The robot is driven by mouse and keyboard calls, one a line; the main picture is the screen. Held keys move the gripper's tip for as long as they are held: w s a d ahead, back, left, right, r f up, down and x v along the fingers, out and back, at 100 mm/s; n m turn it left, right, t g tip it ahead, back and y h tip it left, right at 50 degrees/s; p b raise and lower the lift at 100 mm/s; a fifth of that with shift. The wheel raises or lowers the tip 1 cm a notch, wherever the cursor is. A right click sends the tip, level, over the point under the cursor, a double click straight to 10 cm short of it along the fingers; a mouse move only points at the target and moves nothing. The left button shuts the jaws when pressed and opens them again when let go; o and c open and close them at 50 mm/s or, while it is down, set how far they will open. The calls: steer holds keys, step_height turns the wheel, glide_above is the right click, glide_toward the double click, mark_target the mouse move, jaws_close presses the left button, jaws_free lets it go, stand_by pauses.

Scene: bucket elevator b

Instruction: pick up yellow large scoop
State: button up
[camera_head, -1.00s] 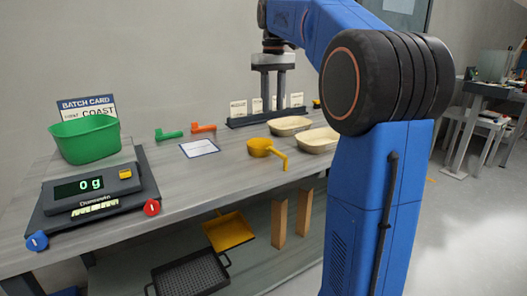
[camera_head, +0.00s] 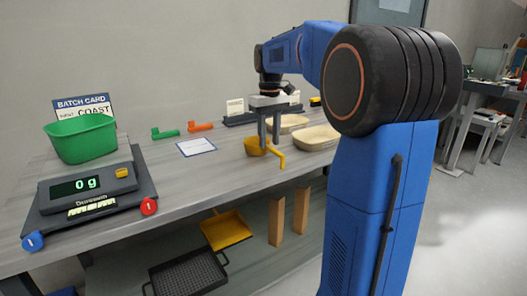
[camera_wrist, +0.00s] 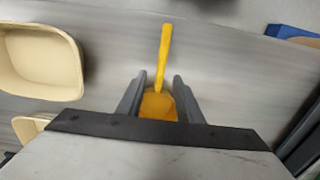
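The yellow large scoop (camera_head: 256,147) lies on the workbench, with its handle hanging toward the bench's front side. In the wrist view its bowl (camera_wrist: 158,106) sits between my two fingers and its handle points up the picture. My gripper (camera_head: 269,143) is lowered over the scoop, fingers pointing down. In the wrist view my gripper (camera_wrist: 158,88) is open, with small gaps seen between the fingers and the scoop. Part of the bowl is hidden by the gripper body.
Two cream trays (camera_head: 315,138) stand right of and behind the scoop. A green scoop (camera_head: 165,133) and an orange scoop (camera_head: 200,127) lie at the back. A white card (camera_head: 196,148) lies left. A scale (camera_head: 85,195) with a green tub (camera_head: 84,138) stands further left.

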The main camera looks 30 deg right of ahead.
mark_target(269, 146)
steer(key=shift+f, duration=2.25)
jaws_close()
step_height(269, 146, up, 10)
steer(key=shift+r, duration=0.1)
